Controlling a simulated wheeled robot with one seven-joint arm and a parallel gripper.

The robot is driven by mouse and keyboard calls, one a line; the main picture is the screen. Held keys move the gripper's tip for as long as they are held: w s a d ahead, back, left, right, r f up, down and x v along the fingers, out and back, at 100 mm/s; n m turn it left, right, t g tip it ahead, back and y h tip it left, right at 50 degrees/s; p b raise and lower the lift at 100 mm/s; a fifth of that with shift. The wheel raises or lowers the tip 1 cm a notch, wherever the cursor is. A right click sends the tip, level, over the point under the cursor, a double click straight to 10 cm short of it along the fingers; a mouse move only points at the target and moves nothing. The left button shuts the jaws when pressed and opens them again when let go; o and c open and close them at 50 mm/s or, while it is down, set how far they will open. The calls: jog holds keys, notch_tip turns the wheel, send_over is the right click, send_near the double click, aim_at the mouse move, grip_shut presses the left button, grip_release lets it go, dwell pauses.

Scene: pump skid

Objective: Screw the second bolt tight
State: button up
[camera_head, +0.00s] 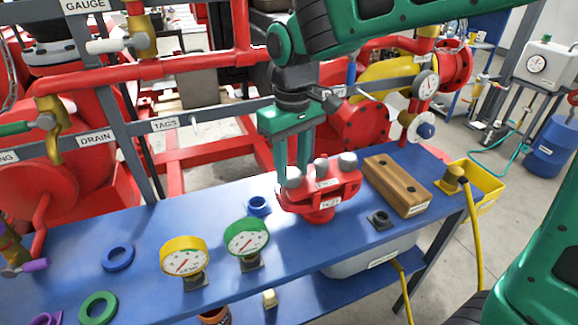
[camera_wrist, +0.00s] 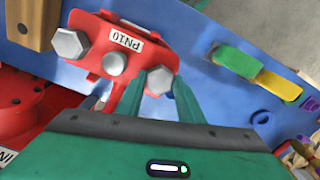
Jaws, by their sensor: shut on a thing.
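A red flange (camera_head: 318,200) labelled PN10 sits on the blue bench and carries grey hex-headed bolts. In the head view one bolt (camera_head: 347,160) is at its right, one (camera_head: 321,166) further back in the middle, and one (camera_head: 293,180) at its left. My gripper (camera_head: 291,172) points down over the left bolt, with its green fingers on either side of that head. In the wrist view the fingers (camera_wrist: 159,82) are shut on this bolt's head (camera_wrist: 161,77). The other heads (camera_wrist: 70,44) (camera_wrist: 115,63) stand free. The bolt shanks are hidden in the flange.
A wooden block (camera_head: 396,186) with holes lies right of the flange. A yellow bin (camera_head: 484,182) stands at the bench's right end. Two gauges (camera_head: 184,257) (camera_head: 246,238) and a blue ring (camera_head: 258,206) are left of the flange. Red pipework and grey rails run behind the bench.

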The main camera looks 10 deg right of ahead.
jog(key=shift+m, duration=0.4)
jog(key=o, duration=1.2)
jog(key=shift+c, duration=0.2)
jog(key=shift+r, duration=0.1)
notch_tip(320, 180, up, 11)
jog(key=shift+f, duration=0.2)
